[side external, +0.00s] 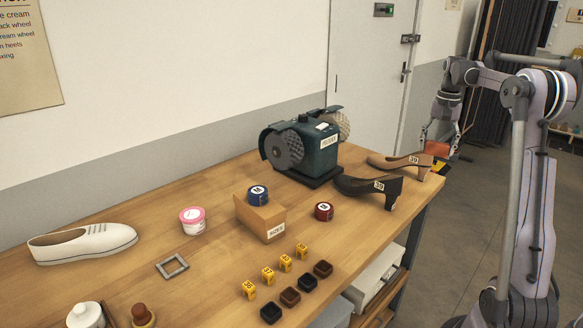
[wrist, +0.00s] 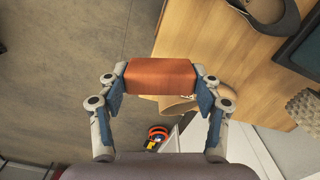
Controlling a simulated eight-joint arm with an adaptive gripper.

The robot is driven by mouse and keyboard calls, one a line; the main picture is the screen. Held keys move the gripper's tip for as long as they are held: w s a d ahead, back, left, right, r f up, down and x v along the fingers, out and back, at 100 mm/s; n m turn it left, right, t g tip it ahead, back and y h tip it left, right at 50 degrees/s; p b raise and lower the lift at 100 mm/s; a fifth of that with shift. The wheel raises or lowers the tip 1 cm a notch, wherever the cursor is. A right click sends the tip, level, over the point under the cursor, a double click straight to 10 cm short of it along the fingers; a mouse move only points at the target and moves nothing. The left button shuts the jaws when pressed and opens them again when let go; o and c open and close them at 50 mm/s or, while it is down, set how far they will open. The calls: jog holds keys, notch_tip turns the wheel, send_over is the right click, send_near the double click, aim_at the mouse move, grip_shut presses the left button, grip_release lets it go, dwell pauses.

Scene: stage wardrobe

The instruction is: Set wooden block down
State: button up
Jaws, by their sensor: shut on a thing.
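My gripper (wrist: 160,78) is shut on a reddish-brown wooden block (wrist: 160,74), which spans between the two fingertips in the wrist view. The block is held up beyond the bench's edge, with floor and a strip of bench behind it. In the side view my gripper (side external: 445,132) hangs past the far right end of the wooden workbench (side external: 345,235), near the tan heeled shoe. An orange-red patch shows by the fingertips there, too small to identify surely.
Bare bench lies around the red tin (side external: 324,211).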

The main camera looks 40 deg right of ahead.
jog(key=w+a+r+n, duration=0.1)
jog(key=w+a+n, duration=0.3)
jog(key=a, duration=0.5)
jog(key=n, duration=1.1)
send_over(334, 247)
notch_tip(334, 247, down, 13)
jog(key=shift+f, duration=0.15)
jog(key=shift+w+f, duration=0.1)
jog(key=shift+f, duration=1.95)
jog(key=shift+f, duration=0.1)
jog(key=o, duration=1)
